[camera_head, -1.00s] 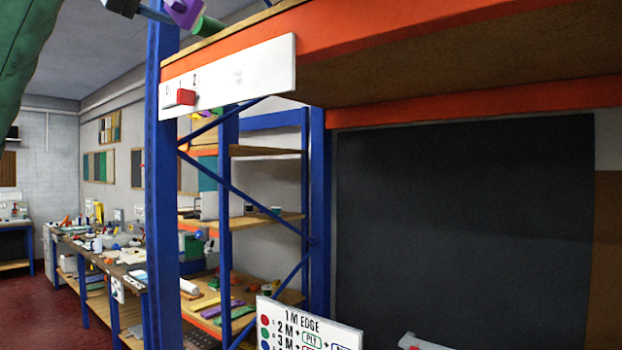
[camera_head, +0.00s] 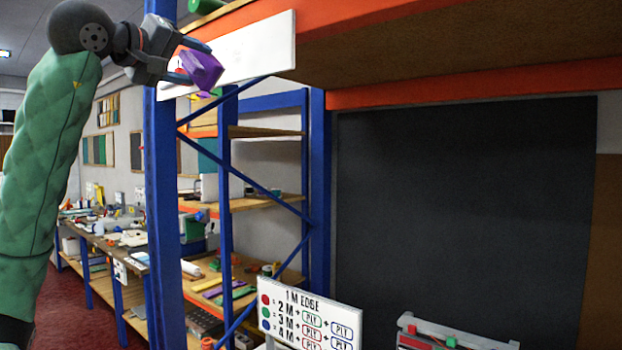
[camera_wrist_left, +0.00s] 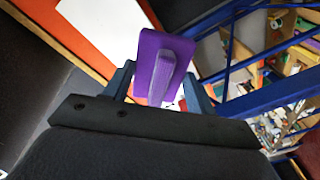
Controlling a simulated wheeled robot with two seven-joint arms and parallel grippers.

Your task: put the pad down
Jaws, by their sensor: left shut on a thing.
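The pad is a small purple block with a raised grip (camera_head: 203,70). My left gripper (camera_head: 190,62) is shut on it and holds it in the air, in front of the white sign on the orange shelf beam. The left wrist view also shows the pad (camera_wrist_left: 163,68) between the two blue-grey fingers, its ridge facing the camera. The pad hides part of the sign. My right gripper is not in view.
A blue rack post (camera_head: 162,200) stands just below my left wrist. The orange beam (camera_head: 400,35) and white sign (camera_head: 255,48) lie close by. A green roll (camera_head: 205,5) rests on the shelf above. A lettered board (camera_head: 308,318) and a red-and-grey device (camera_head: 455,335) stand low in front.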

